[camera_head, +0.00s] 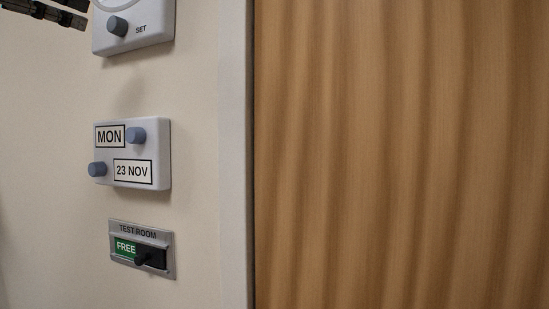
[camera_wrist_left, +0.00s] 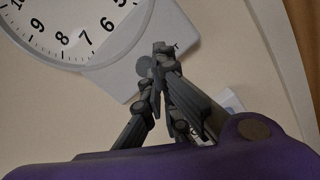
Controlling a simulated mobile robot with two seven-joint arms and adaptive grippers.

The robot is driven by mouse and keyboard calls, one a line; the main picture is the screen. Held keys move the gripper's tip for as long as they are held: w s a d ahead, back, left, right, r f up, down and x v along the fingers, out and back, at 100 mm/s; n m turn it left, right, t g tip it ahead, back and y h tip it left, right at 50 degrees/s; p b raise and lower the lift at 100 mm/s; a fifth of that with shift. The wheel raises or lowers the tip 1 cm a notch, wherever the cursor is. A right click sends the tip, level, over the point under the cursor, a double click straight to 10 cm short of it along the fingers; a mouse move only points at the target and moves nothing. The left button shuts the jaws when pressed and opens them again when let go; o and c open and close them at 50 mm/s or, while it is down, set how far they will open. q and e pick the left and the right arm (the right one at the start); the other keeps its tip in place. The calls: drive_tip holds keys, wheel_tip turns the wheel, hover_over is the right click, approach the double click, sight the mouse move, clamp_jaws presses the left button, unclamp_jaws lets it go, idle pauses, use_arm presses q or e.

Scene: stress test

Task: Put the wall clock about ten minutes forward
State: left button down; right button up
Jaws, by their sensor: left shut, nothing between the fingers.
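The wall clock (camera_head: 155,18) is a pale grey casing at the top left of the head view, cut off by the upper edge. Its round grey knob (camera_head: 117,26) sits beside the word SET. In the wrist view part of the white clock face (camera_wrist_left: 70,25) shows, with numerals about 5 to 10; I see no hands on the visible part. My left gripper (camera_head: 80,13) is at the top left corner, left of the clock. In the wrist view the left gripper (camera_wrist_left: 160,47) is shut and empty, its fingertips in front of the casing, partly covering the knob (camera_wrist_left: 145,66). Contact cannot be told.
Below the clock are a calendar box (camera_head: 110,174) reading MON and 23 NOV with two knobs, and a TEST ROOM sign (camera_head: 123,230) with a dark slider, showing FREE. A pale frame (camera_head: 235,150) and wooden door (camera_head: 400,150) are to the right.

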sight(117, 26)
use_arm(q)
drive_tip(key=w+m+b, duration=0.1)
drive_tip(key=m, duration=0.4)
drive_tip(key=w+d+m, duration=0.1)
drive_tip(key=w+m, duration=0.1)
drive_tip(key=m, duration=0.4)
drive_tip(key=w+d+f+m+y+b, duration=0.1)
drive_tip(key=w+m, duration=0.1)
drive_tip(key=m, duration=0.4)
drive_tip(key=shift+d+f+b, duration=0.1)
drive_tip(key=shift+d+b, duration=0.05)
drive_tip(key=shift+b, duration=0.15)
drive_tip(key=shift+w+d, duration=0.1)
drive_tip(key=shift+w, duration=0.15)
drive_tip(key=shift+r, duration=0.35)
use_arm(e)
drive_tip(key=shift+s+d+f, duration=0.1)
drive_tip(key=shift+s+f, duration=0.4)
drive_tip(key=shift+f, duration=0.3)
drive_tip(key=shift+s+d+f, duration=0.1)
drive_tip(key=shift+s+f, duration=0.35)
drive_tip(key=shift+f, duration=0.3)
use_arm(q)
drive_tip(key=shift+r, duration=0.1)
use_arm(e)
drive_tip(key=shift+s+d, duration=0.1)
drive_tip(key=shift+d, duration=0.05)
